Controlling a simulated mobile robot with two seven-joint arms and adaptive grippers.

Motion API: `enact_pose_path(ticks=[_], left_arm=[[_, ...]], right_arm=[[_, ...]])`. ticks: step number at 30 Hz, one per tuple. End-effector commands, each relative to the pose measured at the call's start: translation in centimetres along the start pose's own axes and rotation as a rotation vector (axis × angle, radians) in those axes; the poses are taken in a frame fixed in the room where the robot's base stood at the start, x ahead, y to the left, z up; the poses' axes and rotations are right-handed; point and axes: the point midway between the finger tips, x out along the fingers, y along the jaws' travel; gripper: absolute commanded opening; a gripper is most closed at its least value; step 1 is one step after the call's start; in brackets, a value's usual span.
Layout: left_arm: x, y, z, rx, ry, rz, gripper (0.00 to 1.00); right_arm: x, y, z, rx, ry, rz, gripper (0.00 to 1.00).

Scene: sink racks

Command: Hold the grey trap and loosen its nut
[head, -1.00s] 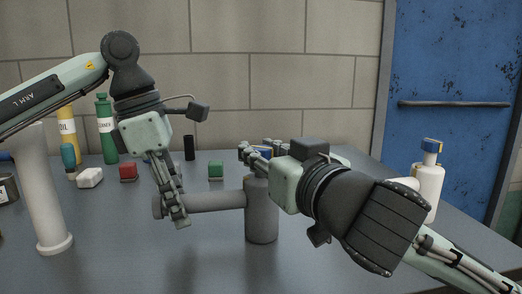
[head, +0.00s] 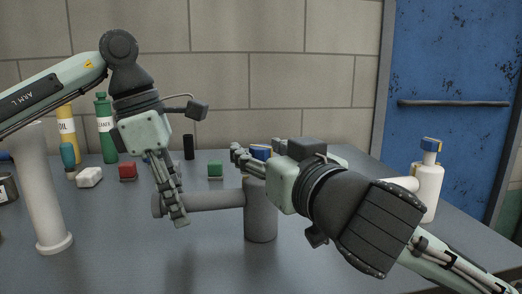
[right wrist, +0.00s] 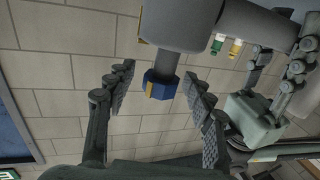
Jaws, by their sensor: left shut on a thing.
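The grey trap (head: 261,215) stands upright mid-table, its side pipe (head: 215,200) pointing left. My left gripper (head: 178,214) is shut on the side pipe near its outer end. The nut (head: 260,152) is blue with a yellow mark, at the trap's top, partly hidden by my right gripper. In the right wrist view the nut (right wrist: 160,88) sits on a thin grey neck below the trap's body (right wrist: 180,22). My right gripper (right wrist: 159,70) is open, one finger on either side of the nut with gaps between.
A white upright pipe (head: 48,200) stands at left; a white trap (head: 428,190) with a blue nut stands at right. Green (head: 105,130) and yellow (head: 66,120) bottles, red (head: 128,171) and green (head: 216,170) blocks and a black cylinder (head: 189,148) are behind. The front table is clear.

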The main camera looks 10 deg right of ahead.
Motion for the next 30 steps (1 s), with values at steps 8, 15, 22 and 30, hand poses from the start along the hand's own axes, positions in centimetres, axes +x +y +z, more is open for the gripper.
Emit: enact_pose_path(ticks=[8, 15, 22, 30], left_arm=[[-0.03, -0.02, 0.03, 0.001, -0.001, 0.000, 0.00], [0.00, -0.04, 0.02, 0.001, 0.000, -0.001, 0.00], [0.02, -0.05, 0.01, 0.002, 0.001, -0.001, 0.00], [0.05, -0.06, 0.00, 0.002, 0.001, -0.002, 0.00]], right_arm=[[0.00, 0.03, -0.11, 0.000, 0.003, 0.001, 0.53], [0.08, 0.16, -0.14, -0.005, 0.005, -0.025, 0.53], [0.15, 0.30, -0.09, -0.011, 0.003, -0.158, 0.53], [0.16, 0.20, -0.06, -0.012, 0.000, -0.349, 0.53]])
